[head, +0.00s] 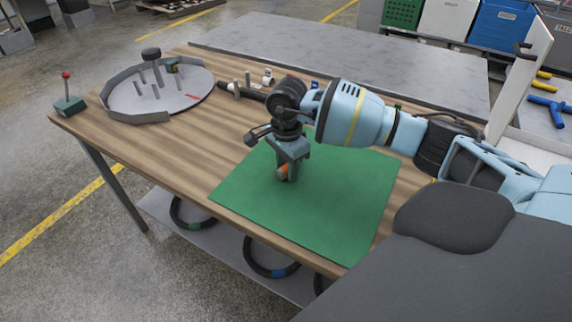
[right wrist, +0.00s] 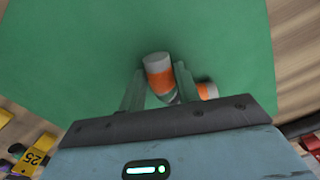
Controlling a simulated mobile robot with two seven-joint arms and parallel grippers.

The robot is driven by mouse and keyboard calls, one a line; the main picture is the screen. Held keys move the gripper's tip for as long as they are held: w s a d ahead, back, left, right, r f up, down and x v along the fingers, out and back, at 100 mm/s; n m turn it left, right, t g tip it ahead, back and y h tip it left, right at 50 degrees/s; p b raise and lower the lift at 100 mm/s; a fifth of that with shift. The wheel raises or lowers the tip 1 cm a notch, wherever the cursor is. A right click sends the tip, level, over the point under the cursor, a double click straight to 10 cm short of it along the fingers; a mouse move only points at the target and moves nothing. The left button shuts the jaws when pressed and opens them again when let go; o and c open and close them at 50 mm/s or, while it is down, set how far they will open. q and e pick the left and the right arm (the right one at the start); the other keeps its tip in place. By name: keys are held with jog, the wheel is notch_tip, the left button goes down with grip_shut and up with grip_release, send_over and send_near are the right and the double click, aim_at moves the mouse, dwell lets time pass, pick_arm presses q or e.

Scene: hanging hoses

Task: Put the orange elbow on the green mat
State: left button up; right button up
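The orange elbow (head: 283,171) shows at the tips of my right gripper (head: 287,165), over the green mat (head: 330,205). In the right wrist view the elbow (right wrist: 159,78) is a short pipe piece with orange bands and pale grey ends. One leg sits between the two fingers of the right gripper (right wrist: 160,78), close against both. The other leg shows beyond the right-hand finger, and part of the bend is hidden. The elbow is at or just above the mat; I cannot tell if it touches. My left gripper is not in view.
A round grey tray (head: 130,98) with upright pegs stands at the table's left end, near a red-knobbed lever (head: 67,92). Black hoses (head: 262,262) hang below the table's front edge. Most of the mat is bare.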

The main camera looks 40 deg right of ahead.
aim_at(286, 167)
jog(key=shift+o, duration=1.4)
jog(key=shift+r, duration=0.15)
notch_tip(286, 167, up, 12)
